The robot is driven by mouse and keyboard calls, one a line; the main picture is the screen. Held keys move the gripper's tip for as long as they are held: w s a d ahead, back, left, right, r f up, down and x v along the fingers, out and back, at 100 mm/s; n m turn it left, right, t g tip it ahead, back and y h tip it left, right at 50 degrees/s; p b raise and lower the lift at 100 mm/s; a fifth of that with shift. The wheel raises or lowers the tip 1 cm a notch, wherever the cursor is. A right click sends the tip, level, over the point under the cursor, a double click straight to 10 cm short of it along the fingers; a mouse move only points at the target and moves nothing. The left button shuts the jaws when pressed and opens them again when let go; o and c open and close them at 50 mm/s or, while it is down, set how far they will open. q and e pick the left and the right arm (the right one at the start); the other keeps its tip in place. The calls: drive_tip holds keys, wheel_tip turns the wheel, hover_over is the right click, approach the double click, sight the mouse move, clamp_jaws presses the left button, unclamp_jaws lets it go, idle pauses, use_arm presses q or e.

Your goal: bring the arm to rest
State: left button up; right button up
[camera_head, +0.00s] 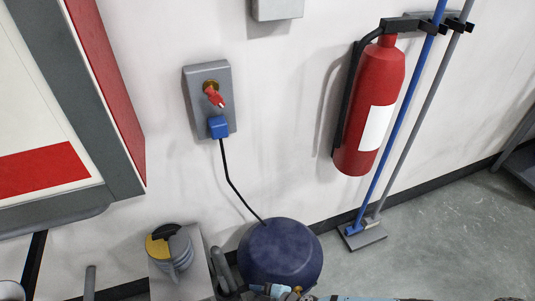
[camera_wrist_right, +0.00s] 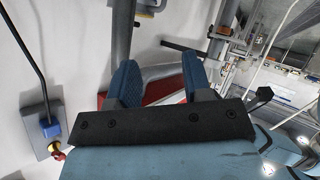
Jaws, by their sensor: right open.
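My right gripper (camera_wrist_right: 160,78) shows in the right wrist view. Its two blue fingers stand apart with nothing between them. A red and white surface lies behind the fingers, and I cannot tell its distance. Light blue parts of what looks like my arm show at the bottom edge of the head view, in front of a dark blue rounded body (camera_head: 279,250). My left gripper is not in the head view.
A grey wall box (camera_head: 198,90) has a red switch (camera_head: 214,95) and a blue plug (camera_head: 218,127) with a black cable. A fire extinguisher (camera_head: 371,105) and two poles are at right.

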drive_tip(key=a+r+m+t+h, duration=0.25)
drive_tip(key=r+m+t, duration=0.2)
drive_tip(key=r, duration=0.45)
drive_tip(key=w+d+r+m+h, duration=0.2)
drive_tip(key=d+r+m+h, duration=0.1)
drive_tip(key=d+r+m, duration=0.25)
drive_tip(key=s+d+r+m+g+h, duration=0.2)
drive_tip(key=s+d, duration=0.3)
drive_tip(key=d, duration=0.4)
drive_tip(key=s+d+r+m+g+h, duration=0.15)
drive_tip(key=s+d, duration=0.25)
drive_tip(key=d, duration=0.5)
drive_tip(key=s+d+r+m+g+h, duration=0.1)
drive_tip(key=s+d+m+g+h, duration=0.15)
drive_tip(key=s+d, duration=0.4)
drive_tip(key=w+a+f+n+t+y+p, duration=0.1)
drive_tip(key=w+a+f+t+y+p, duration=0.2)
drive_tip(key=w+t+p, duration=0.4)
drive_tip(key=shift+w+a+p, duration=0.25)
drive_tip(key=shift+a+p, duration=0.65)
drive_tip(key=shift+p, duration=0.65)
drive_tip(key=shift+f, duration=0.1)
